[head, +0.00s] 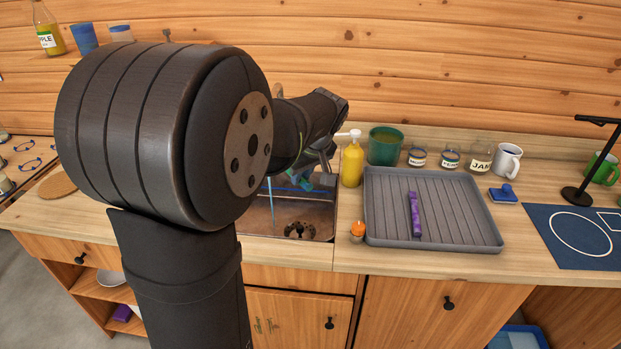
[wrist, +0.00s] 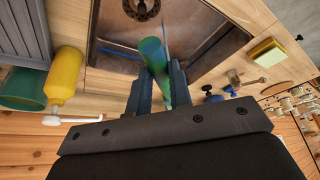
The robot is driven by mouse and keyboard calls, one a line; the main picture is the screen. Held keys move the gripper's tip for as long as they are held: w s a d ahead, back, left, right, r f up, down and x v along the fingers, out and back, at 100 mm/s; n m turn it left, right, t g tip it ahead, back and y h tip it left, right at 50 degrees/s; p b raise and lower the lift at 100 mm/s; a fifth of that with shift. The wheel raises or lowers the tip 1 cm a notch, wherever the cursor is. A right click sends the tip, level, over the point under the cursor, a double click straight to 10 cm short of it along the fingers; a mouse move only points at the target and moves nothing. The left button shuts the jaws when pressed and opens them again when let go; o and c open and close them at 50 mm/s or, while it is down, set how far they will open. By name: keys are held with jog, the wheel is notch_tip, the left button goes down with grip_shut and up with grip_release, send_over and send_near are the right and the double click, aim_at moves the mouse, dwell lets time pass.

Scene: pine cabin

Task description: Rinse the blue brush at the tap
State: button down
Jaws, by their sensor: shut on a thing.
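A metal fitting with a blue knob (wrist: 214,98) is near the sink in the wrist view. My arm hides much of the tap area in the head view.
Right of the sink stand a yellow soap bottle (head: 352,163), a green tub (head: 385,146) and a grey ridged tray (head: 450,212) with a purple bar (head: 414,214). A small orange-topped item (head: 357,231) is by the tray. A yellow sponge (wrist: 267,52) lies on the sink's other side.

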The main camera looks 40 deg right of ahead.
jog(key=shift+w+d, duration=0.1)
jog(key=shift+w, duration=2.1)
dwell(0.7)
jog(key=s, duration=0.7)
jog(key=shift+s, duration=0.1)
jog(key=s+r, duration=0.5)
jog(key=shift+a, duration=0.25)
jog(key=shift+w, duration=0.1)
